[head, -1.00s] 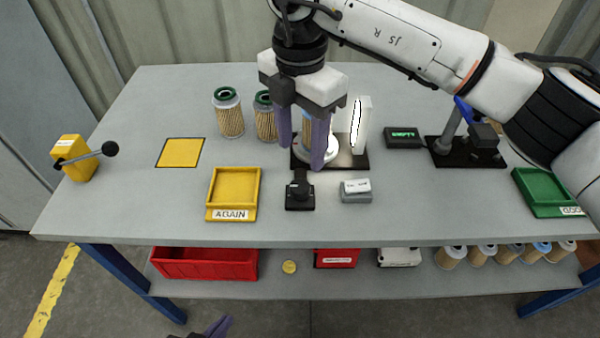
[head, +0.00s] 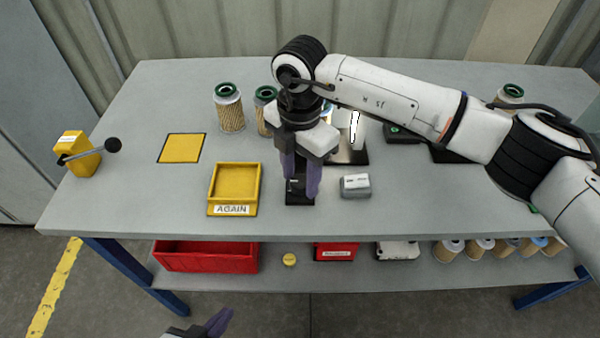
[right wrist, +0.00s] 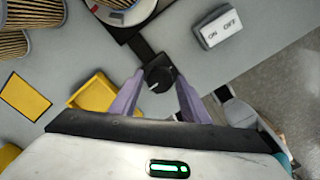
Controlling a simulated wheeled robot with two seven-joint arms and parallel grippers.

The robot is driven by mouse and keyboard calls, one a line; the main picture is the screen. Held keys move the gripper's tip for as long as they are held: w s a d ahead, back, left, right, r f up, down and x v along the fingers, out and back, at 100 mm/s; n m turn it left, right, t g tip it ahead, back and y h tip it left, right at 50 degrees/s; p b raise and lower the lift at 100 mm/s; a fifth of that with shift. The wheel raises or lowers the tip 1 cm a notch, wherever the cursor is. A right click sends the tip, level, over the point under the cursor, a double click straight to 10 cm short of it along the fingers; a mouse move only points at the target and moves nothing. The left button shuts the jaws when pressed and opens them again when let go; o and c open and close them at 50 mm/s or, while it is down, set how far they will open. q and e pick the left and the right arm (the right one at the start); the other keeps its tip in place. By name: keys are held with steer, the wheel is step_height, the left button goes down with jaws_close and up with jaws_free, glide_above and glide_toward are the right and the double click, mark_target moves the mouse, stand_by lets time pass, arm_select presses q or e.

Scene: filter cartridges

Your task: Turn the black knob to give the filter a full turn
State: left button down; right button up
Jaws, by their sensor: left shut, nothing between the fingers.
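The black knob (right wrist: 158,78) shows in the right wrist view with a white mark on its top. It sits on a black base plate (head: 299,199) at the bench's front middle. My right gripper (head: 301,190) points down over it and is open. In the right wrist view its fingers (right wrist: 157,88) stand on either side of the knob, with a gap visible. The filter stand behind is mostly hidden by my right gripper; part of its pale round turntable (right wrist: 122,12) shows in the right wrist view. My left gripper (head: 223,318) is shut and empty, low in front of the bench.
A grey switch box (head: 355,186) stands close right of the knob. A yellow AGAIN tray (head: 212,196) lies to its left. Two filters (head: 229,112) (head: 264,112) stand behind. A yellow box with a lever (head: 82,157) is at the far left. A yellow square (head: 181,148) lies clear.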

steer(key=c, duration=0.7)
